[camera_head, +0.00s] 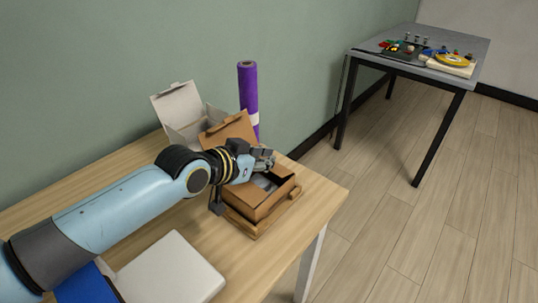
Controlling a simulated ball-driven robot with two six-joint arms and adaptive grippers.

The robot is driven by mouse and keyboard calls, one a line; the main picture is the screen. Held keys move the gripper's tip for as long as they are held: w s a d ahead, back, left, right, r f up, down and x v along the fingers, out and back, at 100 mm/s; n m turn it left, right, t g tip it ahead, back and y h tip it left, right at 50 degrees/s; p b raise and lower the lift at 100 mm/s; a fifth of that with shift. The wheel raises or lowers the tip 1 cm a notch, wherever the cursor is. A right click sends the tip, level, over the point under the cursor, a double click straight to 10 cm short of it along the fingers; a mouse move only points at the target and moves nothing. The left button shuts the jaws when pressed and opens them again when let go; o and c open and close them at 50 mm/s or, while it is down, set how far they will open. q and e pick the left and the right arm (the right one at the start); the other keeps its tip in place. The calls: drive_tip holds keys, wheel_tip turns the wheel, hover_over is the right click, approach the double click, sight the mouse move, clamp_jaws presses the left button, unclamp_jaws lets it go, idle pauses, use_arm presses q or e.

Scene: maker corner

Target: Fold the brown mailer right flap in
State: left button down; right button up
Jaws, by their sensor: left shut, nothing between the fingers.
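The brown mailer (262,208) is an open cardboard box on the wooden table, near its right end. Its lid (232,131) stands up at the back. Something grey lies inside it, partly hidden by my gripper. My left gripper (268,158) is shut and empty, over the back right part of the mailer. I cannot tell whether it touches the box. The right flap is hidden or too small to make out. My right gripper is out of view.
A white open box (178,104) and a purple roll (248,88) stand behind the mailer. A white flat box (172,270) and a blue thing (84,287) lie at the front left. A grey table (470,45) with small items stands far right.

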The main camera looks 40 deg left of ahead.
use_arm(q)
drive_tip(key=shift+s+f, duration=0.25)
drive_tip(key=shift+f, duration=0.05)
drive_tip(key=shift+s+f, duration=0.25)
drive_tip(key=shift+f, duration=0.25)
idle(0.4)
drive_tip(key=shift+r+p, duration=1.35)
drive_tip(key=shift+p, duration=0.05)
wheel_tip(320, 180, up, 3)
drive_tip(key=p, duration=0.2)
drive_tip(key=shift+a+f+p, duration=0.1)
drive_tip(key=shift+p, duration=0.2)
drive_tip(key=s+r+p, duration=0.1)
drive_tip(key=s+r, duration=0.1)
drive_tip(key=s, duration=0.7)
drive_tip(key=shift+s+a+r, duration=0.25)
drive_tip(key=shift+s+a, duration=0.1)
drive_tip(key=shift+s, duration=0.05)
